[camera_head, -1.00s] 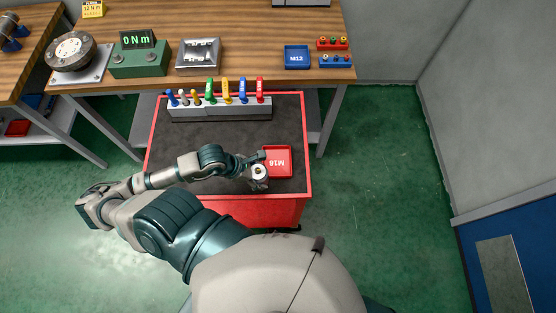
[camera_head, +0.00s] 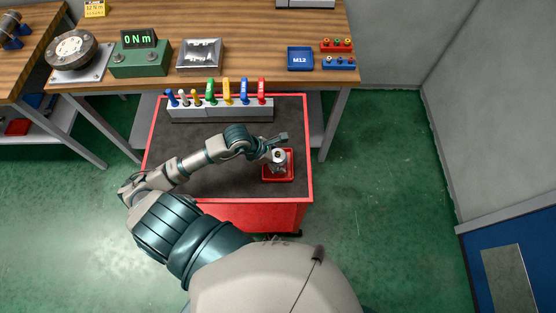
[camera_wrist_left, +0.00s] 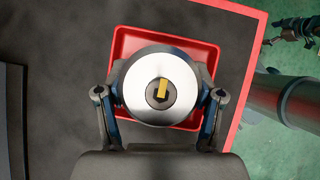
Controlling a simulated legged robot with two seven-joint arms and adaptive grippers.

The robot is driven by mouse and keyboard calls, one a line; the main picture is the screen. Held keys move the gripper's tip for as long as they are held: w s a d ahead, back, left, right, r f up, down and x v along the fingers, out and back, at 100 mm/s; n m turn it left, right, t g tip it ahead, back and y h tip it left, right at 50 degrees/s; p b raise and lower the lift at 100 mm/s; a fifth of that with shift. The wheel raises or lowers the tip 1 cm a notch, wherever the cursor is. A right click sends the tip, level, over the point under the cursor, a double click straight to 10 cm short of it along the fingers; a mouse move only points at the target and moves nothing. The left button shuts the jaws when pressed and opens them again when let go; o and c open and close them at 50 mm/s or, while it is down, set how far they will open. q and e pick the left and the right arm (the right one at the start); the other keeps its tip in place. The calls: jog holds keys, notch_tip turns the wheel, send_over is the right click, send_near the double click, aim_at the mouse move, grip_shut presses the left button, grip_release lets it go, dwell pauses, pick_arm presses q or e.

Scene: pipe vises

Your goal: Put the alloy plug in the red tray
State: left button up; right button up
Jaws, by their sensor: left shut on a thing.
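The alloy plug (camera_wrist_left: 143,91) is a silvery round piece with a dark hexagonal centre and a small yellow mark, seen from above in the left wrist view. It also shows in the head view (camera_head: 279,157). My left gripper (camera_wrist_left: 160,105) is shut on it, one finger on each side; it also shows in the head view (camera_head: 277,150). The red tray (camera_head: 290,179) lies on the cart top, directly below the plug in both views, and shows around it in the wrist view (camera_wrist_left: 205,52). The plug hides most of the tray floor. I cannot tell whether they touch.
The red cart (camera_head: 309,150) has a dark top. A grey rack (camera_head: 222,113) with several coloured-handled tools stands along its back edge. Behind is a wooden bench with a blue M12 tray (camera_head: 300,59) and a green torque display box (camera_head: 140,58). The cart's left side is clear.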

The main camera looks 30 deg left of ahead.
pick_arm(q)
jog(key=shift+f, duration=0.55)
jog(key=o, duration=1.4)
pick_arm(e)
jog(key=shift+w+r, duration=0.1)
pick_arm(q)
jog(key=v, duration=1.2)
pick_arm(e)
jog(key=shift+s+d+f, duration=0.15)
jog(key=shift+s+f, duration=0.2)
jog(key=shift+s, duration=0.15)
jog(key=shift+w, duration=0.1)
